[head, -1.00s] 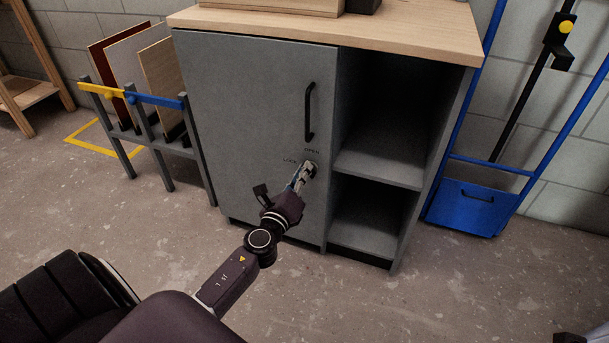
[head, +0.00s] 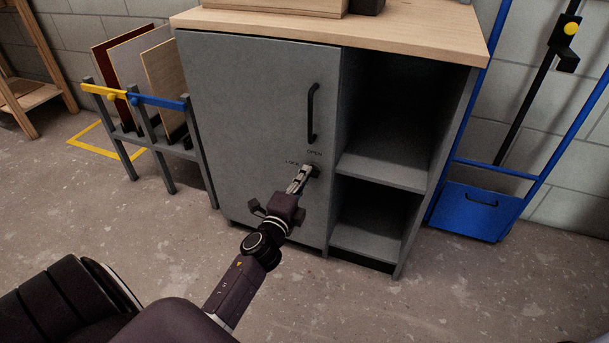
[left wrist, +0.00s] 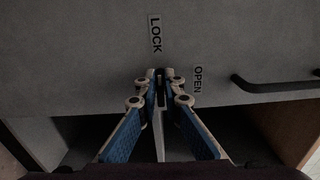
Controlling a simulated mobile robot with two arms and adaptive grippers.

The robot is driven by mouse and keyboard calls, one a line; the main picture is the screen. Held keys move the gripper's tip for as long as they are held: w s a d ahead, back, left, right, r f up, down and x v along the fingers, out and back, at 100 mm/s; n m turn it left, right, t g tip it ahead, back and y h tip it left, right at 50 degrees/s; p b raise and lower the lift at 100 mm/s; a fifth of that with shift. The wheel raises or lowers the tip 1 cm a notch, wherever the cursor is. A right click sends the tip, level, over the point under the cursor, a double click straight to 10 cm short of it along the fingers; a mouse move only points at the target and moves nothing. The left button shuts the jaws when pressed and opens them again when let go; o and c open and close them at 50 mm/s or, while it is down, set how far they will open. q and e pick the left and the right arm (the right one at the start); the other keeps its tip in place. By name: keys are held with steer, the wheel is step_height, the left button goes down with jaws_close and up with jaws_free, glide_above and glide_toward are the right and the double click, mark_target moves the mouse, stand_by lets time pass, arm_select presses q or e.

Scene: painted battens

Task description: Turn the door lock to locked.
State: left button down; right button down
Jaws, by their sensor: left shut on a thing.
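The grey cabinet door (head: 250,110) is closed against its frame, with the lock (head: 316,169) below its black handle (head: 311,113). The word OPEN is above the lock and LOCK is to its upper left. My left gripper (head: 305,176) reaches the lock from below left. In the left wrist view, its two fingers (left wrist: 160,82) are shut on the small dark lock knob (left wrist: 160,73). There the fingertips line up below the word LOCK (left wrist: 155,35), with OPEN (left wrist: 198,79) to their right. The fingers hide most of the knob. My right gripper is not in view.
Open shelves (head: 385,165) stand right of the door under a wooden top (head: 420,40). A rack with several boards (head: 160,85) stands at left, and a blue trolley (head: 475,210) at right. The floor in front of the cabinet is clear.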

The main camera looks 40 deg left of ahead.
arm_select(q)
steer(key=shift+n, duration=0.3)
steer(key=c, duration=2.1)
jaws_free()
steer(key=v, duration=1.2)
